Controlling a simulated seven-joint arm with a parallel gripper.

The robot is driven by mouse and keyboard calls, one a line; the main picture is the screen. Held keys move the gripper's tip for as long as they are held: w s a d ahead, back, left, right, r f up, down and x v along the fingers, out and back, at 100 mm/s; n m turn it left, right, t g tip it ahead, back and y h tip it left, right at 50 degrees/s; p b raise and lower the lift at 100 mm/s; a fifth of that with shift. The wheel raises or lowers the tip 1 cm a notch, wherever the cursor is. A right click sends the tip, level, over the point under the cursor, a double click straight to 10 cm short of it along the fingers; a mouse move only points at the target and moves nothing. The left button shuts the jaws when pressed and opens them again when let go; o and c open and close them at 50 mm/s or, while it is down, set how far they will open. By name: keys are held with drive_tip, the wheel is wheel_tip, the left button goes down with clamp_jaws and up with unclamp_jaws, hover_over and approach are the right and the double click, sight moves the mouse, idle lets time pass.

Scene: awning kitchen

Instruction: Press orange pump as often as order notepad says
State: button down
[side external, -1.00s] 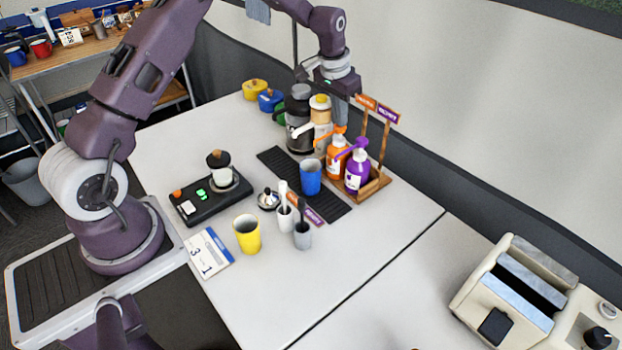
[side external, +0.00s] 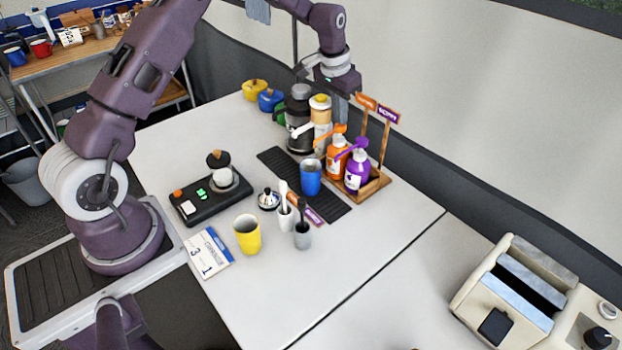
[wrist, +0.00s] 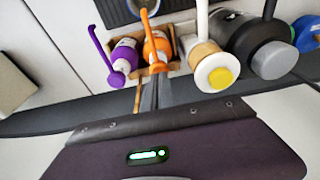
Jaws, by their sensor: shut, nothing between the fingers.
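The orange pump bottle (side external: 337,158) stands in a wooden rack, left of the purple pump bottle (side external: 357,170). In the wrist view the orange pump (wrist: 157,50) has its head close to the tips of my gripper (wrist: 150,92). My gripper (side external: 340,118) is shut and empty, above and behind the orange pump head in the side view; I cannot tell whether it touches. The order notepad (side external: 208,254) lies flat near my base and shows a 3 and a 1; its smaller writing is unreadable. A blue cup (side external: 310,177) stands before the orange bottle.
A yellow-topped bottle (side external: 320,122) and a dark flask (side external: 298,118) stand close left of the orange bottle. Signs on posts (side external: 377,106) rise behind the rack. A yellow cup (side external: 247,234), utensil holders and a black scale (side external: 210,197) stand nearer. The right front table is clear before the toaster (side external: 525,290).

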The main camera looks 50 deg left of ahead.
drive_tip(key=shift+f, duration=1)
drive_tip(key=shift+r, duration=1.4)
drive_tip(key=shift+f, duration=0.1)
drive_tip(key=shift+f, duration=1.3)
drive_tip(key=shift+r, duration=1.4)
